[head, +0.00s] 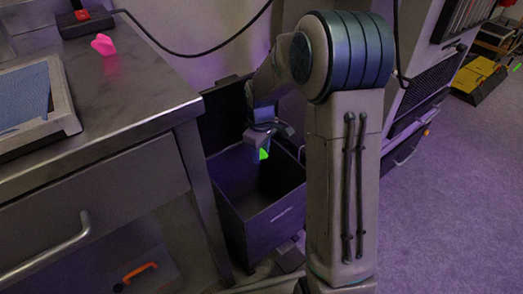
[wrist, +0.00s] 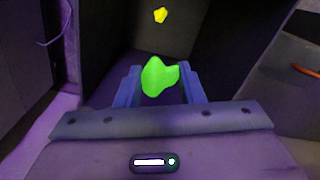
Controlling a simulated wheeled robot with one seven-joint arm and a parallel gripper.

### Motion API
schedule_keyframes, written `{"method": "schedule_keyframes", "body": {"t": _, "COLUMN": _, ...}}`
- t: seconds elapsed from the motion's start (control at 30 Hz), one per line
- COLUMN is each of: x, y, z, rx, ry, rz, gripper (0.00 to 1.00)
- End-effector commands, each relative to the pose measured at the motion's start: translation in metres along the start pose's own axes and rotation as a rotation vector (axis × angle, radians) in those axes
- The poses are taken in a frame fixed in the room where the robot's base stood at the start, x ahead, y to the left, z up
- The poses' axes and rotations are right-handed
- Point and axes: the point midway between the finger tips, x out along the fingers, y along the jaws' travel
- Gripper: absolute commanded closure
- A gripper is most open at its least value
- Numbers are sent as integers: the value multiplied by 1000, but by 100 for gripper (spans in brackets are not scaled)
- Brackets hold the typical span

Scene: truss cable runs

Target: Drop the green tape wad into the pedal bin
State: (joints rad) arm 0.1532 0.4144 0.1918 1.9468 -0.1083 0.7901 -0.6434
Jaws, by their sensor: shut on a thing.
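The green tape wad (head: 264,154) is held between the fingertips of my gripper (head: 261,150), over the open top of the dark pedal bin (head: 272,222). In the wrist view the wad (wrist: 158,77) sits between the two blue fingers of my gripper (wrist: 160,82), which are shut on it. The bin's lid (head: 222,118) stands raised at the back. A small yellow wad (wrist: 160,15) shows beyond the green one, apparently inside the bin. The lower part of the bin's inside is hidden by its front wall in the head view.
A metal bench (head: 140,88) stands close left of the bin, with a pink wad (head: 103,44) and a framed tray (head: 66,112) on top. An orange-handled thing (head: 140,272) lies under it. A grey cabinet stands right of my arm; the purple floor (head: 450,200) is open at right.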

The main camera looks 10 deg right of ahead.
Motion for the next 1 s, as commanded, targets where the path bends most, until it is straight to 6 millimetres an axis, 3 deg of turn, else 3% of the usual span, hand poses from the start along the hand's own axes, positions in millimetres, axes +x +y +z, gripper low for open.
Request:
{"method": "schedule_keyframes", "body": {"t": 0.03, "x": 0, "y": 0, "z": 0, "rx": 0, "ry": 0, "rz": 0, "gripper": 62}}
{"method": "schedule_keyframes", "body": {"t": 0.1, "x": 0, "y": 0, "z": 0, "rx": 0, "ry": 0, "rz": 0, "gripper": 43}}
{"method": "schedule_keyframes", "body": {"t": 0.13, "x": 0, "y": 0, "z": 0, "rx": 0, "ry": 0, "rz": 0, "gripper": 39}}
{"method": "schedule_keyframes", "body": {"t": 0.47, "x": -5, "y": 0, "z": 0, "rx": 0, "ry": 0, "rz": 0, "gripper": 39}}
{"method": "schedule_keyframes", "body": {"t": 0.57, "x": -17, "y": 0, "z": 0, "rx": 1, "ry": 1, "rz": 1, "gripper": 39}}
{"method": "schedule_keyframes", "body": {"t": 1.0, "x": -113, "y": 1, "z": 0, "rx": 0, "ry": 2, "rz": 2, "gripper": 39}}
